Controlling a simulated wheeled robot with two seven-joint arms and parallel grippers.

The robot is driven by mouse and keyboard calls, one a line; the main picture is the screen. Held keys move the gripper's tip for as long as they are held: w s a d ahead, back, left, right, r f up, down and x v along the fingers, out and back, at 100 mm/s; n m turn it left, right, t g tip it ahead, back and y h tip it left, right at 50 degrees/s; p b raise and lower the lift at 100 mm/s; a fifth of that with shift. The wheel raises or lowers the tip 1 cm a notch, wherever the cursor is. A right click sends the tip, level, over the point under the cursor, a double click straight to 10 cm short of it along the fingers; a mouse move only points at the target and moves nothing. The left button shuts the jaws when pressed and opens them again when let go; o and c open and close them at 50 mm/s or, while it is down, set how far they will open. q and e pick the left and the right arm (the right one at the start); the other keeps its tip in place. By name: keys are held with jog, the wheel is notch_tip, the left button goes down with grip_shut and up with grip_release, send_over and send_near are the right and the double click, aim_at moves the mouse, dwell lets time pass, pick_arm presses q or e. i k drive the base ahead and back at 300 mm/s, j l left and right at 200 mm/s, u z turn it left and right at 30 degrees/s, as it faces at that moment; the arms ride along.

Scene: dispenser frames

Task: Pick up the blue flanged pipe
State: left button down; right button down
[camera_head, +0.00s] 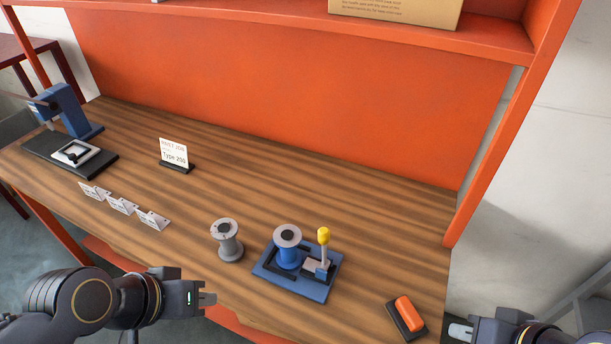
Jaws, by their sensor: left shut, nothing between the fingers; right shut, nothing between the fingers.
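The blue flanged pipe (288,255) stands upright on a blue fixture base (312,289) near the table's front edge. Its top flange is grey with a dark centre. A lever with a yellow knob stands beside it on the same base. A grey flanged pipe (228,240) stands upright on the table to its left. My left gripper (211,299) is shut and empty, at the table's front edge, lower left of the blue pipe and apart from it. My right gripper (456,330) is shut and empty at the lower right, beyond the table's right end.
An orange block on a dark base (408,314) sits at the front right corner. Several small metal brackets (122,205), a sign (174,153) and a blue press (65,112) stand to the left. An orange back panel and shelf (400,35) bound the rear. The table's right rear is clear.

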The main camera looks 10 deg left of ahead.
aim_at(288, 238)
jog(key=i+j, duration=0.1)
jog(key=j, duration=0.55)
jog(key=i+j, duration=0.1)
jog(key=j, duration=0.5)
jog(key=i+j+z, duration=0.1)
jog(key=j, duration=0.55)
